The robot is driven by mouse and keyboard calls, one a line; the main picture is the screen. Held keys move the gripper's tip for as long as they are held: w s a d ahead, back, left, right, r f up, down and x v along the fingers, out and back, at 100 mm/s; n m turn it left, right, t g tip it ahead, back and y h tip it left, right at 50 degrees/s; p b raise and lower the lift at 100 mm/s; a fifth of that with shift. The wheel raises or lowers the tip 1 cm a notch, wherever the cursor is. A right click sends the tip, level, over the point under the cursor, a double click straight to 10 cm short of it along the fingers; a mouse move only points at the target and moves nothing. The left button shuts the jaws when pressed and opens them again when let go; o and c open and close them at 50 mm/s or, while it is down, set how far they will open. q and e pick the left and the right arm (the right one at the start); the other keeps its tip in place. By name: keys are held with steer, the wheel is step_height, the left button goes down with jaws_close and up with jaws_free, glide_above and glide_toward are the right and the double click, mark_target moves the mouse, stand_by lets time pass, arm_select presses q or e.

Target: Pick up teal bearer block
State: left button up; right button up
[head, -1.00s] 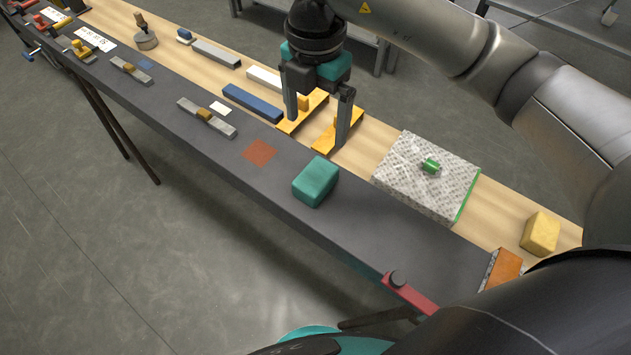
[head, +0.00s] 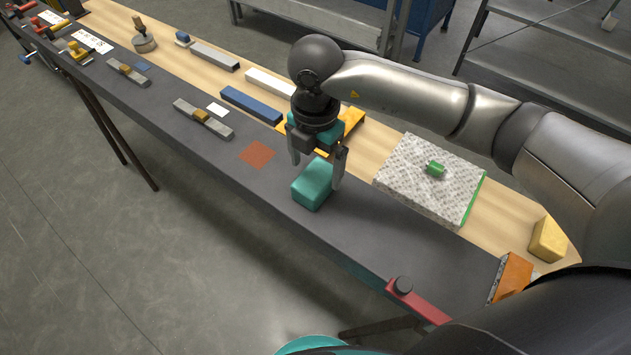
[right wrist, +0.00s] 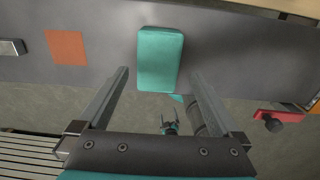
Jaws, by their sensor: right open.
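The teal bearer block (head: 313,184) is a rounded box resting on the dark strip of the long bench. My right gripper (head: 317,173) is open and empty, pointing down just above and behind the block in the head view. In the right wrist view the block (right wrist: 160,58) lies ahead between the lines of the two fingers, its lower end level with the fingertips (right wrist: 160,74).
A rust-red square (head: 257,154) lies left of the block. A speckled plate (head: 425,175) with a green cylinder (head: 435,168) is to the right. A blue bar (head: 251,104) and orange pieces (head: 352,121) lie behind. A red clamp (head: 418,301) sits on the near edge.

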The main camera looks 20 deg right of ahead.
mark_target(315, 177)
steer(key=f, duration=0.4)
steer(key=shift+w+f, duration=0.25)
steer(key=shift+f, duration=0.05)
steer(key=c, duration=1.3)
steer(key=shift+o, duration=0.2)
steer(key=shift+r, duration=0.2)
